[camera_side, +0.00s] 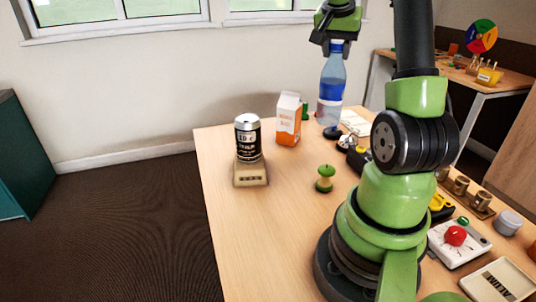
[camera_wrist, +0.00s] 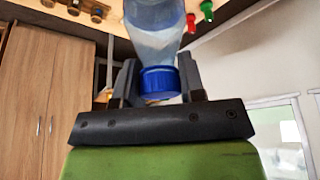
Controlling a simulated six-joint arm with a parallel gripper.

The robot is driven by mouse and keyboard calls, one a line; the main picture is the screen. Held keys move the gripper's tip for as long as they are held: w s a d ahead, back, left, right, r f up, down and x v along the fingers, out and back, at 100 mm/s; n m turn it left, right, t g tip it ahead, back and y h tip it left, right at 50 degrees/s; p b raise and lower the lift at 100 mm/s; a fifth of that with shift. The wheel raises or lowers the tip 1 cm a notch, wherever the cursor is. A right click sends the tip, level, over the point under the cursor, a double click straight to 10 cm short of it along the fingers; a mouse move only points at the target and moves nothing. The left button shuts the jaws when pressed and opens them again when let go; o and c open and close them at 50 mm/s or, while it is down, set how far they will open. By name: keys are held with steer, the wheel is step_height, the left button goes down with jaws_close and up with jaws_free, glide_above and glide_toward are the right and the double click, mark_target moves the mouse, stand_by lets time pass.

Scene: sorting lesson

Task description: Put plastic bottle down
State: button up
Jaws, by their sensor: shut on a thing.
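The clear plastic bottle (camera_side: 331,88) with a blue label and blue cap hangs upright below my gripper (camera_side: 336,44) in the side view. Its base shows just above a dark round object on the table, and I cannot tell whether it touches anything. In the wrist view the blue cap (camera_wrist: 159,82) sits between the two dark fingers of my gripper (camera_wrist: 158,80), which are shut on the bottle's cap and neck.
An orange and white carton (camera_side: 288,120) stands left of the bottle. A dark can (camera_side: 248,138) stands on a scale (camera_side: 250,173). The front-left tabletop is clear.

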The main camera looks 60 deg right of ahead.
steer(key=r, duration=1)
steer(key=shift+w+a, duration=0.3)
steer(key=w+a, duration=0.7)
steer(key=a, duration=2.2)
step_height(320, 180, down, 21)
steer(key=shift+s+f+n, duration=0.15)
steer(key=shift+s+n, duration=0.1)
steer(key=shift+n, duration=0.15)
steer(key=shift+f, duration=0.1)
steer(key=o, duration=1.1)
